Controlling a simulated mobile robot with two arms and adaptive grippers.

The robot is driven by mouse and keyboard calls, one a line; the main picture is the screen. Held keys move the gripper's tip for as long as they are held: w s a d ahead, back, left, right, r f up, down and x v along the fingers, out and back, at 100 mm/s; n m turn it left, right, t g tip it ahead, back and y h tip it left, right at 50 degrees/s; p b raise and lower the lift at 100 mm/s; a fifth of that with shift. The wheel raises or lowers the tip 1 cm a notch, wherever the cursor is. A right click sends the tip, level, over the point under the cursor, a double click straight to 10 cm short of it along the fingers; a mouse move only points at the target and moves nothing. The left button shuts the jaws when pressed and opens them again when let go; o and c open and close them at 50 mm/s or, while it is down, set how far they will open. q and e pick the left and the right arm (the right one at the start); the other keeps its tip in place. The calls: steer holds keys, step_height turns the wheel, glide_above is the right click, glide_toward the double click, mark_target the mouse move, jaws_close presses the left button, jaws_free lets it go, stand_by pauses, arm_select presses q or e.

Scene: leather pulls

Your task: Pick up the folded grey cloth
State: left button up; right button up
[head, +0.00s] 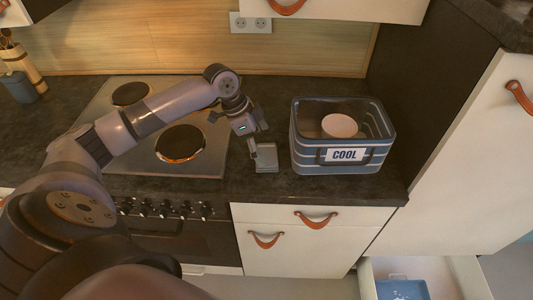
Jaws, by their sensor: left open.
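The folded grey cloth (266,158) lies on the dark countertop, between the stove and the blue bin. My left gripper (250,138) is above and just left of the cloth in the head view, with its jaws open. Part of a finger comes close to the cloth's left edge; I cannot tell whether it touches. Nothing shows between the jaws. My right gripper is not in view.
A blue striped bin labelled COOL (305,160) holds a pale round bowl (340,125) right of the cloth. The cooktop (205,160) is on the left. Below, an open drawer (462,277) holds a blue item (402,290). A dark tall panel stands right of the bin.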

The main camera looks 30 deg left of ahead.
mark_target(266, 152)
arm_select(q)
steer(key=shift+x, duration=1.5)
steer(key=shift+a, duration=0.1)
steer(key=shift+c, duration=0.2)
steer(key=c, duration=0.9)
